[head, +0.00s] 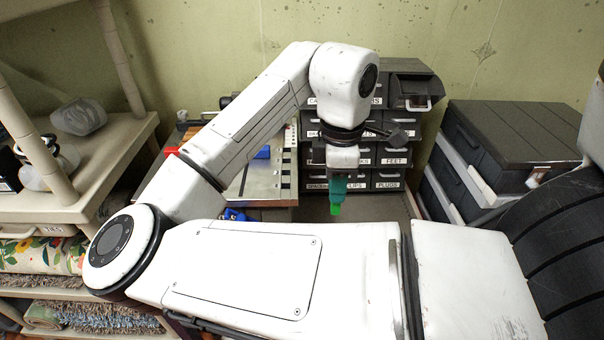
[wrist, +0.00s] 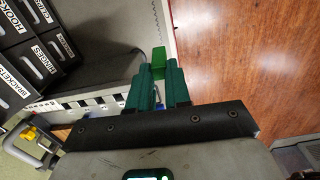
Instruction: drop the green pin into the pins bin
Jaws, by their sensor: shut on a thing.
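My gripper (head: 337,187) hangs pointing down in front of the drawer cabinet, its teal fingers shut on the green pin (head: 335,209). The bright green end of the pin sticks out below the fingertips. In the wrist view the teal fingers of my gripper (wrist: 158,84) close on the pin, whose green block end (wrist: 150,47) shows beyond them. The dark cabinet (head: 388,160) has several labelled drawers. I cannot read a pins label on any of them. One top right drawer (head: 417,92) stands pulled out; its label is not readable.
Readable drawer labels include FEET and PLUGS, and HOOKS and HINGES in the wrist view. A dark case (head: 515,140) stands at right. A bench with a metal plate (head: 262,180) lies left of the cabinet. A cream shelf (head: 110,140) stands at far left.

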